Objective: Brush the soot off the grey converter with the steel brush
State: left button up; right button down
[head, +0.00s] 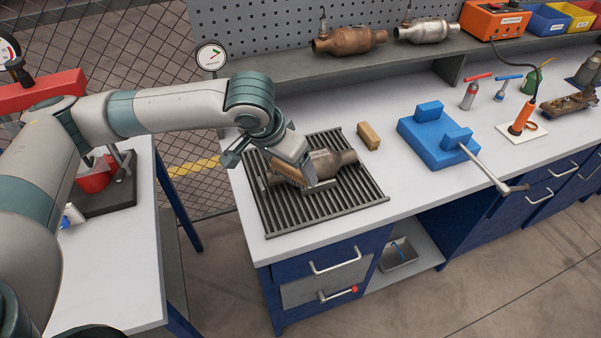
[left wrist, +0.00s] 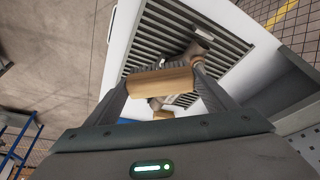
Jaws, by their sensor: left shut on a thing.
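The grey converter (head: 337,163) lies on a dark slatted rack (head: 362,193) on the white bench, partly hidden by my left gripper in the head view. Its pipe end shows beyond the fingers in the left wrist view (left wrist: 196,48). My left gripper (head: 304,180) is shut on a brush with a light wooden back (head: 288,168). The wooden back lies across between the two fingers in the left wrist view (left wrist: 160,82). The brush is at the converter's left part; I cannot tell whether its bristles touch. The soot is too small to make out. My right gripper is not in view.
A small wooden block (head: 368,136) and a blue vise-like fixture (head: 437,137) with a long handle stand right of the rack. Two more converters, one rusty (head: 350,41) and one silver (head: 428,31), lie on the shelf behind. The bench front is clear.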

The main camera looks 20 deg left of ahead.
aim_at(279, 174)
pick_arm(q)
jog(key=a+f+n+y+b, duration=0.1)
jog(key=a+f+n+b, duration=0.1)
jog(key=a+n+b, duration=0.1)
jog(key=shift+f+b, duration=0.3)
jog(key=shift+b, duration=0.05)
jog(key=shift+s+a+n+y+b, duration=0.2)
jog(key=shift+a+n+y+b, duration=0.15)
jog(key=shift+n, duration=0.25)
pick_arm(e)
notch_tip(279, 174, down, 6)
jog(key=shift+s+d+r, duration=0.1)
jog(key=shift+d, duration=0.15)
pick_arm(q)
jog(key=shift+d, duration=0.1)
